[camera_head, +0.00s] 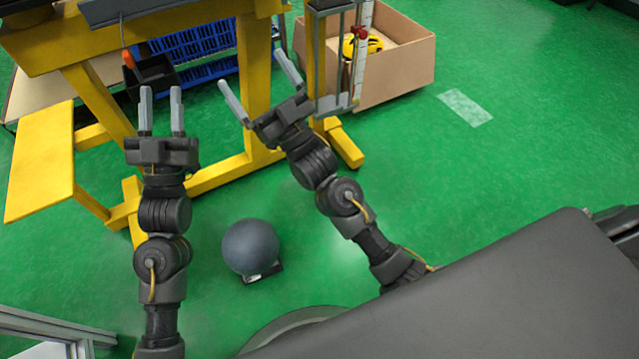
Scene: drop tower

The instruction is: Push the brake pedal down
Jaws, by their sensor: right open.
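I cannot pick out the brake pedal with certainty in the head view. A yellow frame (258,85) stands on the floor in front of me, with a flat yellow plate (42,160) at its left side. My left gripper (161,92) is open and empty, its two fingers pointing away from me, in front of the frame's left part. My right gripper (250,68) is open and empty, its fingers spread wide before the frame's right upright. In the picture the fingers overlap the frame; I cannot tell whether they touch it.
A grey ball (250,246) rests on a small dark base on the green floor. Blue crates (195,42) stand behind the frame. A cardboard box (402,72) holds a yellow toy car (362,45), beside a grey metal frame (334,103).

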